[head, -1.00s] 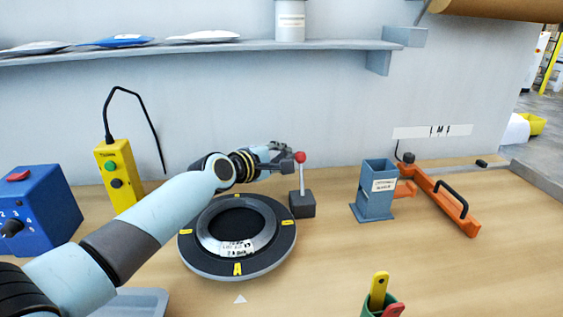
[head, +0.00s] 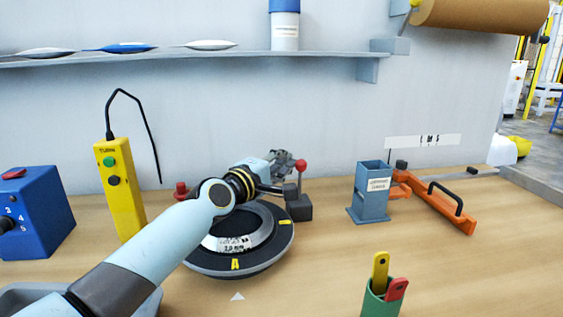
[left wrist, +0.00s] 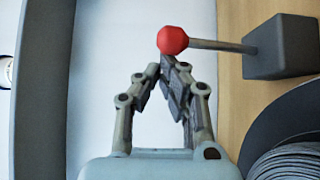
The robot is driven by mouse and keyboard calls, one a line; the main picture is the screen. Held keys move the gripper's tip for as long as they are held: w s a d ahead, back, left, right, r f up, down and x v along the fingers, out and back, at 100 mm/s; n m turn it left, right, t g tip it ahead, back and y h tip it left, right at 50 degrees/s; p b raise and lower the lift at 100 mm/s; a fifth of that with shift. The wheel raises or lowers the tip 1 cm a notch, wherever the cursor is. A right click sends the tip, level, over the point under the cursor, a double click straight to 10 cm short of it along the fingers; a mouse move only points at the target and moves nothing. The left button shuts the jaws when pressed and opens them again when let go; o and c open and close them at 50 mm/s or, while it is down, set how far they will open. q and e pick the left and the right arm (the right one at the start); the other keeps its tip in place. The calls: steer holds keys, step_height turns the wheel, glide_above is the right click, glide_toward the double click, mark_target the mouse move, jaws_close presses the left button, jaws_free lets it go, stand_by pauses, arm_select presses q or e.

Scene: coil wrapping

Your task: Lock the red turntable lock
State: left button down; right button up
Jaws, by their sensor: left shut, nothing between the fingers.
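The red turntable lock is a lever with a red ball knob (head: 300,166) on a dark grey block (head: 299,208), at the right rim of the round turntable (head: 235,256). The lever stands roughly upright. My left gripper (head: 284,160) is just left of the knob, shut and empty. In the left wrist view the red knob (left wrist: 172,40) is just beyond the closed fingertips (left wrist: 170,66); I cannot tell whether they touch it. The lever runs right to the grey block (left wrist: 282,47). My left arm hides part of the turntable. My right gripper is not in view.
A small red knob (head: 181,189) shows behind my left arm. A yellow control pendant (head: 122,190) and blue box (head: 35,215) stand left. A blue-grey holder (head: 372,192) and orange tool (head: 440,203) are right. A green cup (head: 380,302) is in front.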

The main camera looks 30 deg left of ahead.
arm_select(q)
steer(key=s+d, duration=0.2)
steer(key=shift+s+f+p, duration=0.35)
steer(key=shift+s+f, duration=0.1)
stand_by(0.6)
